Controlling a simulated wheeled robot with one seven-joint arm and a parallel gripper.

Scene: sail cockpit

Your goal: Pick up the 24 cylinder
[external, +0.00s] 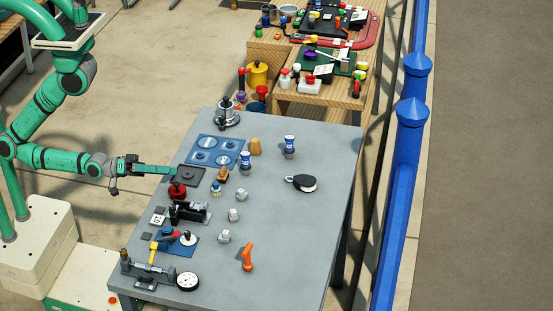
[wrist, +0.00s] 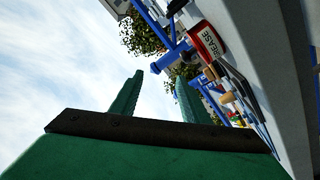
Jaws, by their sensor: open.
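Two small blue-and-white cylinders stand upright on the grey table, one near the middle (external: 245,160) and one farther right (external: 290,146). Their markings are too small to read, so I cannot tell which is the 24 cylinder. My gripper (external: 174,170) reaches over the table's left edge, left of both cylinders and apart from them. In the wrist view its two green fingers (wrist: 160,80) are spread with nothing between them. The wrist view looks sideways across the table, with sky on the left.
A dark square plate (external: 191,177), a red-topped item (external: 177,190) and a black fixture (external: 189,212) sit near my gripper. A blue panel (external: 216,150) lies behind. A black-and-white pulley (external: 302,183) and an orange handle (external: 248,257) are to the right. The table's right side (external: 310,240) is clear.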

